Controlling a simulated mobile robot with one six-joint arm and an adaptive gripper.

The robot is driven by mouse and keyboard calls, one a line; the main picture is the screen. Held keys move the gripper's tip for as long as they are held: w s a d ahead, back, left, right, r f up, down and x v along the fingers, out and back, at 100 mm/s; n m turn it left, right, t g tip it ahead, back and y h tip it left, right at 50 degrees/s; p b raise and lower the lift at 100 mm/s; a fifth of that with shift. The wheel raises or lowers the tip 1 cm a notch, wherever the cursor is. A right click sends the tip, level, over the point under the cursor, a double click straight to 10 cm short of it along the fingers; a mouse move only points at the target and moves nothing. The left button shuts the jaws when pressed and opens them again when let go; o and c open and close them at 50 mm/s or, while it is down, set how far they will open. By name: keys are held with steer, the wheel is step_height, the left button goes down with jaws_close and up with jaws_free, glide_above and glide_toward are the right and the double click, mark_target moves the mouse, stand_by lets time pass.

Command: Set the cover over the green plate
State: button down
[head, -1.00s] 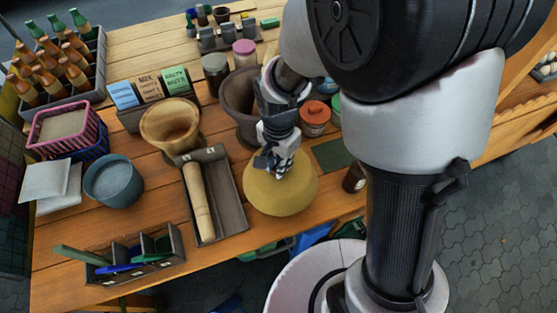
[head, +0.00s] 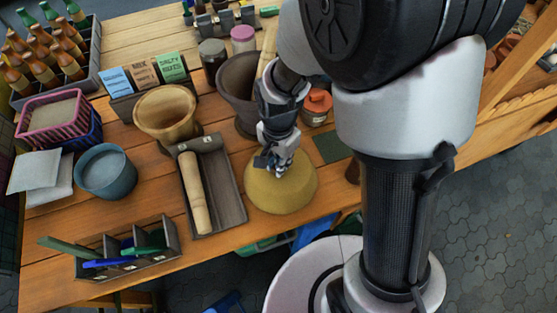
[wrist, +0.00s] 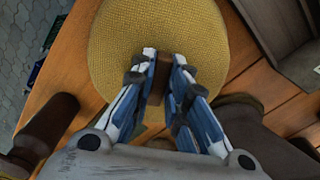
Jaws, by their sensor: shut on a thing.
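The cover is a yellow woven dome (head: 281,192) near the front edge of the wooden table, right of the long grey tray. My gripper (head: 278,165) is above it, shut on the brown knob at its top. In the wrist view the weave of the cover (wrist: 155,30) fills the upper middle, and the fingers (wrist: 162,62) close around the knob. I cannot tell whether the rim touches the table or hangs just above it.
A grey tray (head: 232,205) with a wooden roller stands close left of the cover. A dark mortar (head: 238,85) and a red-lidded jar (head: 317,105) are behind. A flat dark green square (head: 334,147) lies to the right. The table edge is close in front.

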steer(key=c, duration=1.5)
jaws_free()
steer(key=shift+r, duration=0.15)
step_height(320, 180, up, 11)
steer(key=s+d+r+n+t, duration=0.1)
steer(key=s+d+r+n, duration=0.2)
steer(key=s, duration=0.1)
steer(key=s+d+r+n+t, duration=0.2)
steer(key=s+d+r+n, duration=0.1)
steer(key=s+d+r, duration=0.1)
steer(key=s+d+r+n+t, duration=0.1)
steer(key=s+d+r+n, duration=0.1)
steer(key=s+d+r, duration=0.2)
steer(key=shift+s+r+n+t, duration=0.15)
steer(key=shift+s+n+t, duration=0.2)
steer(key=shift+s, duration=0.45)
